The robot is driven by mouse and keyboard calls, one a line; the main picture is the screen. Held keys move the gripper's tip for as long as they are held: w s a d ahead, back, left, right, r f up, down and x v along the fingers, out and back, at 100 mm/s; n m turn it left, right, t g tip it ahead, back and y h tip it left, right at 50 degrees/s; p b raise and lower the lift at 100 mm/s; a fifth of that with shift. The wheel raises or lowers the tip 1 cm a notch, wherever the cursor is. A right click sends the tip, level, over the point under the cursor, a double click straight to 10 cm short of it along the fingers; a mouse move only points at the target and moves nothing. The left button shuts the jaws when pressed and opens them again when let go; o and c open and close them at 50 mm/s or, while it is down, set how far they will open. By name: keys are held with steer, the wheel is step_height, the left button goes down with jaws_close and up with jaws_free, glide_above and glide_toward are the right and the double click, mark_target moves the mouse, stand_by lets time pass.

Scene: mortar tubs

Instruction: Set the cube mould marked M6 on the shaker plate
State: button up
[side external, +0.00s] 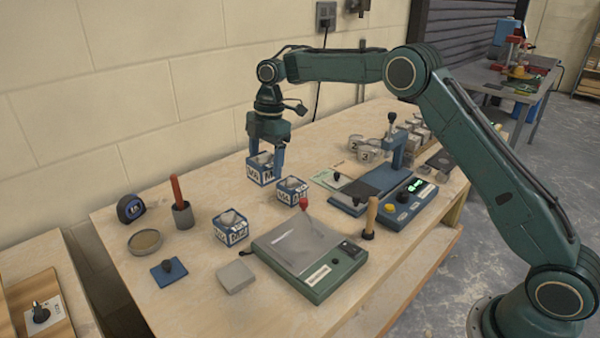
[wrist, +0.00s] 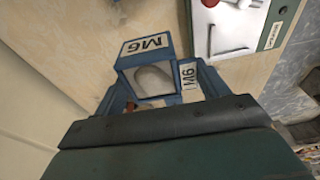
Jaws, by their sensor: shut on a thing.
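The blue cube mould marked M6 (wrist: 143,52) is between the fingers of my gripper (wrist: 158,86) in the wrist view, with white M6 labels and a grey rounded fill in its open top. In the side view the same mould (side external: 261,173) is upright under my gripper (side external: 266,154), which is shut on it near the wall side of the bench. I cannot tell for sure whether its base is clear of the bench. The shaker plate (side external: 300,243), a pale flat plate on a green unit with a red knob, lies in front of it, and its edge shows in the wrist view (wrist: 222,42).
Two similar blue moulds stand on the bench (side external: 291,190) (side external: 231,228); their labels are too small to read surely. A wooden-handled tool (side external: 370,219) stands beside the shaker. A blue weighing unit (side external: 400,205) is right. A pot with a red handle (side external: 182,213) is left.

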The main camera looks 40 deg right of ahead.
steer(key=s+a+r, duration=0.4)
steer(key=s+r, duration=0.7)
steer(key=s, duration=0.5)
steer(key=shift+r, duration=0.25)
steer(key=shift+f, duration=0.1)
step_height(320, 180, down, 20)
steer(key=shift+r, duration=0.1)
stand_by(0.4)
steer(key=o, duration=1.2)
steer(key=shift+f, duration=0.2)
steer(key=shift+r, duration=0.2)
